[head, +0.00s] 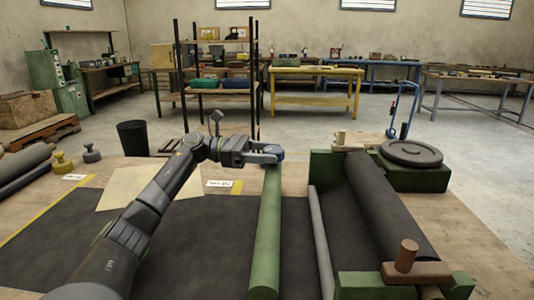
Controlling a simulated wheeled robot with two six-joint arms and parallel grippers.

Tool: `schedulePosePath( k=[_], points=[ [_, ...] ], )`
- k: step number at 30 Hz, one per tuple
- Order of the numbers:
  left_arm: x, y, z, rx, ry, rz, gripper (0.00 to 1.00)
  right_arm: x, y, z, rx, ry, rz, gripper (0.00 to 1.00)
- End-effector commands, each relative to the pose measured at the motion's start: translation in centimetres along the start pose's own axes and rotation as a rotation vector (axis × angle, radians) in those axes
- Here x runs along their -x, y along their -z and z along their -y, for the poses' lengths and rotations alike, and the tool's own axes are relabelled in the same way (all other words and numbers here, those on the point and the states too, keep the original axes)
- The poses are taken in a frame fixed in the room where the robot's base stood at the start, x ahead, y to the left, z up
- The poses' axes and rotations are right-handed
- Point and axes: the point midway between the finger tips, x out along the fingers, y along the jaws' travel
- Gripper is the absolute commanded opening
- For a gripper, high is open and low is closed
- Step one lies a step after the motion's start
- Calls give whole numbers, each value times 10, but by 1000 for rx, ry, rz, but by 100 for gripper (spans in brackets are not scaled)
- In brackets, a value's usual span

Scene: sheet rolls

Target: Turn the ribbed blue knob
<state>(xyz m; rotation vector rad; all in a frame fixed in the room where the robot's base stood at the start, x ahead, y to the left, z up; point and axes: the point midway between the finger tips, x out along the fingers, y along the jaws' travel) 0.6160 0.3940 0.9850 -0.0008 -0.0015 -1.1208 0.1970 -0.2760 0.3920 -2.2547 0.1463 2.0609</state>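A small blue knob (281,154) shows at the far end of a long green roll (268,225), partly hidden by my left gripper. Its ribs are too small to make out. My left gripper (270,153) reaches in from the left, and its fingers are at the knob, one on the far side and one on the near side. I cannot tell whether they press on it. My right gripper is not in view.
A dark roller (388,208) lies in a green stand at the right, with a wooden crank handle (408,258) in front. A round dark disc (411,153) sits behind it. Weights (63,162) and a paper sheet (140,188) lie on the left of the table.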

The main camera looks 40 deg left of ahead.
Motion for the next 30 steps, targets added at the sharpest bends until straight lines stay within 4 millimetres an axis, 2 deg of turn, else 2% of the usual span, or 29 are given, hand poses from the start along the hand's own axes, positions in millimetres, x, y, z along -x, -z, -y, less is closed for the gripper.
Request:
schedulePosePath(
  k=[3,10,14,17,20,30],
  points=[
    [0,0,0,0,0,-1,70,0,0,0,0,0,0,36],
    [1,1,0,0,0,-1,70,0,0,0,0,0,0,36],
    [9,1,0,1,-1,-3,70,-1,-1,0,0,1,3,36],
    [25,2,-1,3,-3,-4,70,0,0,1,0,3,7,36],
    [47,3,-1,3,-5,-5,70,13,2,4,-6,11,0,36],
    [129,0,-1,0,-4,-1,70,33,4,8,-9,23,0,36]
  ],
)
